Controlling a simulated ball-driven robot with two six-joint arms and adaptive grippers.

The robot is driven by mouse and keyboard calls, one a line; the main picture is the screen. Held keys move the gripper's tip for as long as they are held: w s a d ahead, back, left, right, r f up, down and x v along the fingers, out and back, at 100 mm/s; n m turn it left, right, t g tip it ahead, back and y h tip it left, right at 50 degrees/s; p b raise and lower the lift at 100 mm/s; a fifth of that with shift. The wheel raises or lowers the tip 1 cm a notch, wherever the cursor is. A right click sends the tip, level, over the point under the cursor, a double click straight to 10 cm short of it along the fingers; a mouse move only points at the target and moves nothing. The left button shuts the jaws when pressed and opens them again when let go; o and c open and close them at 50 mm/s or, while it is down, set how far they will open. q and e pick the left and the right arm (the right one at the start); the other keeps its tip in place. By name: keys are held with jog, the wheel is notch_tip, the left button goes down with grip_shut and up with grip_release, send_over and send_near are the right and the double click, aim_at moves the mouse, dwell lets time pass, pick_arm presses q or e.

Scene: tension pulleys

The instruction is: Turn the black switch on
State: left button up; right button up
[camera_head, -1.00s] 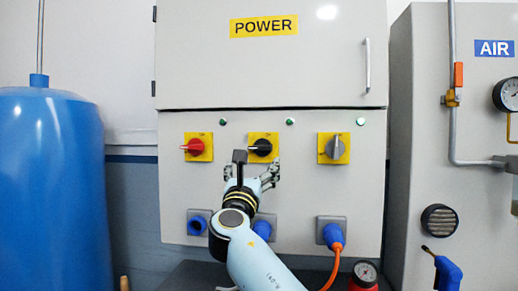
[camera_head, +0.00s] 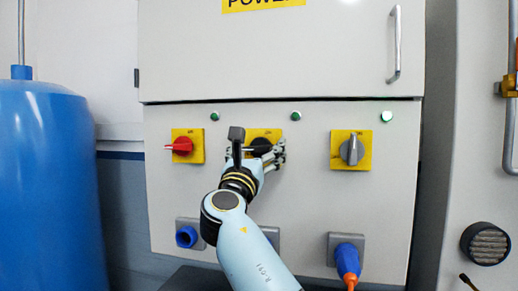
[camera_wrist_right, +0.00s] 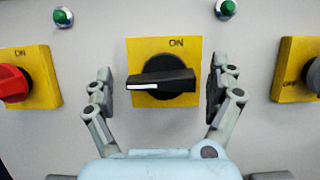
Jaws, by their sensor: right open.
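The black switch (camera_head: 261,143) sits on a yellow plate in the middle of the grey power panel, partly hidden by my right gripper in the head view. In the right wrist view, the black switch (camera_wrist_right: 162,82) has its handle lying nearly level, with a white mark at its left end. "ON" is printed on the plate above it. My right gripper (camera_head: 262,153) is at the switch. In the right wrist view, the right gripper (camera_wrist_right: 160,79) is open, one finger on each side of the handle, with gaps visible. My left gripper is not in view.
A red switch (camera_head: 182,146) is to the left and a grey switch (camera_head: 352,149) to the right, each on a yellow plate. Green lamps sit above. Blue sockets (camera_head: 187,237) and a plug (camera_head: 347,259) are below. A blue tank (camera_head: 45,185) stands at left.

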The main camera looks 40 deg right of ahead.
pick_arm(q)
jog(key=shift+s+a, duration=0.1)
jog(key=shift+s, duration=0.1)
pick_arm(e)
jog(key=shift+a, duration=0.1)
jog(key=shift+c, duration=1.4)
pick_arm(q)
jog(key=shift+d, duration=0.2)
pick_arm(e)
jog(key=c, duration=0.9)
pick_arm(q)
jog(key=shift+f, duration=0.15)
